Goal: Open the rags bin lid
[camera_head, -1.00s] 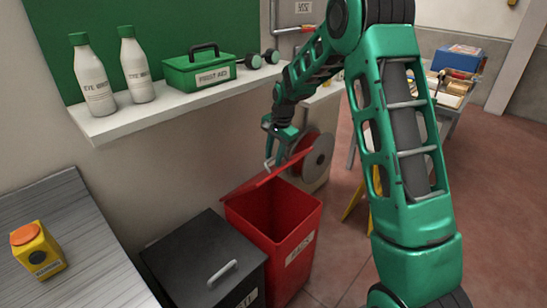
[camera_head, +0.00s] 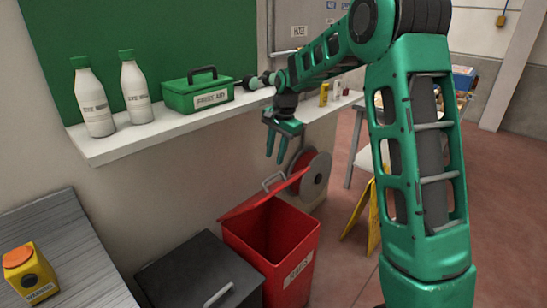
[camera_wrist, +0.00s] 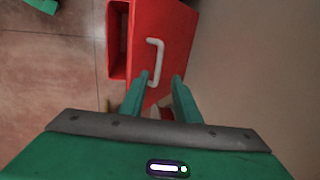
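The red rags bin (camera_head: 285,250) stands on the floor, and its dark opening shows from above. Its red lid (camera_head: 262,194) is raised and tilted back toward the wall, with a grey handle (camera_head: 273,182) near its upper edge. My gripper (camera_head: 276,160) is above the lid, fingers pointing down, apart and empty. In the wrist view the lid (camera_wrist: 172,40) and its pale handle (camera_wrist: 156,62) lie beyond my open fingers (camera_wrist: 160,80). A gap shows between the fingers and the handle in the head view.
A black bin (camera_head: 200,275) stands left of the rags bin. A white shelf (camera_head: 160,132) above holds two bottles and a green first aid box (camera_head: 197,95). A reel (camera_head: 312,172) and a yellow floor sign (camera_head: 362,215) stand behind, right. Red floor is free at right.

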